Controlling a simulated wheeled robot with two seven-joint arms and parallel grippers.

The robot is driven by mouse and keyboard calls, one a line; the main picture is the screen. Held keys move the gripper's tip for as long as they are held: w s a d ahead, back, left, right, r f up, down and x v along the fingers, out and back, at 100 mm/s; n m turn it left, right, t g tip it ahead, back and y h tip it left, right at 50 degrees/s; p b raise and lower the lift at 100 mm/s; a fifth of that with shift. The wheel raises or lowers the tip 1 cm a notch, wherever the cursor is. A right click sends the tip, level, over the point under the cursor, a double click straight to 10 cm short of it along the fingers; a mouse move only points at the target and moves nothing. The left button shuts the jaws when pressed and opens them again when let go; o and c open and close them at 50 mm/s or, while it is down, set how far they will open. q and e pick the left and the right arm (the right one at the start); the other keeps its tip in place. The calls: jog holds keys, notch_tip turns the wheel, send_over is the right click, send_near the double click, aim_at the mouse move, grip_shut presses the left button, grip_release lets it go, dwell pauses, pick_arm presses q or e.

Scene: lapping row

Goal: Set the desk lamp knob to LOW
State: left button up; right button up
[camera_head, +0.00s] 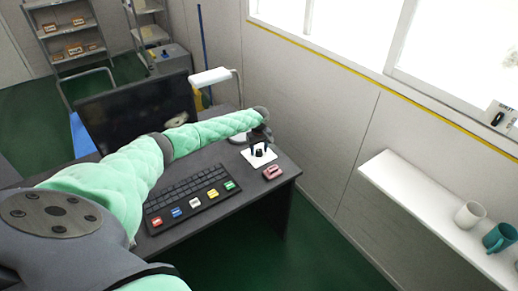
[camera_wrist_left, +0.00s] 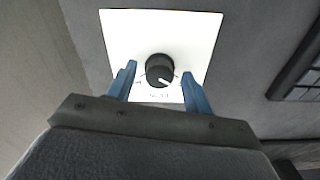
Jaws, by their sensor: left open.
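The desk lamp has a white head (camera_head: 210,77) on a thin stand at the back of the desk. A white plate (camera_head: 262,161) lies by the desk's right end and bears a black knob; in the wrist view the plate (camera_wrist_left: 165,28) fills the upper middle. The round knob (camera_wrist_left: 159,68) has a white pointer mark toward the lower right. Small lettering below it is too blurred to read. My left gripper (camera_wrist_left: 159,72) is open, its blue fingers on either side of the knob with gaps visible. In the head view my left gripper (camera_head: 260,147) is over the plate.
A black keyboard (camera_head: 185,195) with several coloured blocks along its front lies on the desk, with a dark monitor (camera_head: 135,112) behind. A small red object (camera_head: 272,172) lies near the plate. A white wall shelf (camera_head: 425,205) holds a white mug (camera_head: 469,215) and a teal mug (camera_head: 500,238).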

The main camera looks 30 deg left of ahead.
pick_arm(q)
jog(key=c, duration=1)
jog(key=shift+o, duration=0.2)
pick_arm(e)
jog(key=shift+w+d, duration=0.1)
